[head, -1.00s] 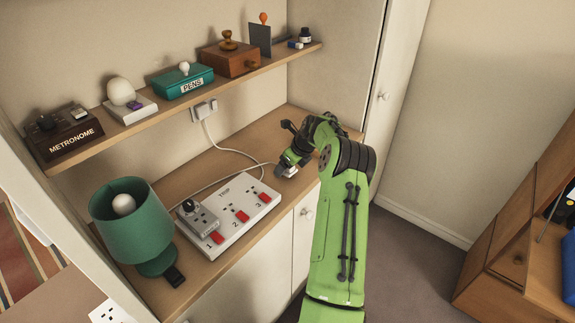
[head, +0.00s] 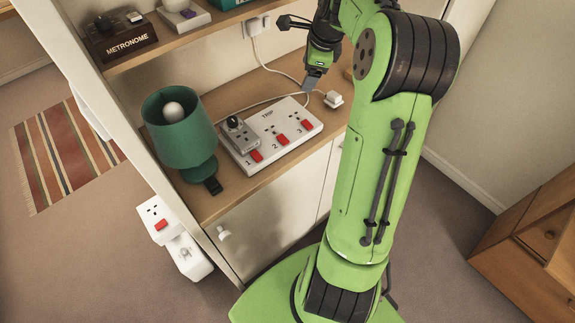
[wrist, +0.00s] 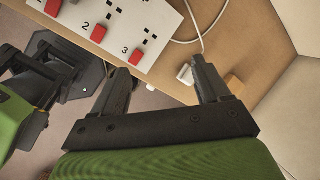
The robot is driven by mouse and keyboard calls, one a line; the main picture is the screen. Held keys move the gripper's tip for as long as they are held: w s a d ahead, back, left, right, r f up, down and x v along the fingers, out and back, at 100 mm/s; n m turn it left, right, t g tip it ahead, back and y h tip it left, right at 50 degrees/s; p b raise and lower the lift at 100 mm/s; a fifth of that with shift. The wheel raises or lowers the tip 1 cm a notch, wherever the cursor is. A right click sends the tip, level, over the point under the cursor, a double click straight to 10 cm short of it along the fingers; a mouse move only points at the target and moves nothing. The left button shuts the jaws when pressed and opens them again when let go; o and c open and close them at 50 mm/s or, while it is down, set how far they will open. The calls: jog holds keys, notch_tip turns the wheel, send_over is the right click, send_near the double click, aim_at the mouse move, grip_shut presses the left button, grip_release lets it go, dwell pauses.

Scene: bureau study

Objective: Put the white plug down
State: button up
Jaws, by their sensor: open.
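The white plug (head: 333,99) lies on the wooden desk top to the right of the white socket strip (head: 262,151), near the desk's front edge. It also shows in the wrist view (wrist: 186,75), close to the tip of the right-hand finger and partly hidden by it. My gripper (head: 309,84) is open and empty above the desk, just left of the plug in the head view. In the wrist view its two fingers (wrist: 160,78) are spread wide. I cannot tell whether a finger touches the plug. A white cord runs behind the strip.
A green lamp (head: 180,135) stands left of the strip. A grey adapter (head: 238,138) sits in the strip's first socket. A wall socket (head: 257,25) is behind. A small wooden block (wrist: 233,83) lies right of the plug. A shelf (head: 185,35) overhangs the desk.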

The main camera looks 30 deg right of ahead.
jog(key=s+a+r+n+h, duration=0.1)
jog(key=s+a+r+n, duration=0.25)
jog(key=a, duration=0.35)
jog(key=s+a+r+n, duration=0.2)
jog(key=a+n, duration=0.3)
jog(key=a, duration=0.2)
jog(key=s+a+f+n, duration=0.1)
jog(key=s+a+n, duration=0.4)
jog(key=s+n, duration=0.3)
jog(key=s+a+f+n+t+y, duration=0.1)
jog(key=s+a+n, duration=0.5)
jog(key=s+n, duration=0.3)
jog(key=shift+s+f, duration=0.15)
jog(key=shift+s, duration=0.95)
jog(key=shift+a, duration=0.15)
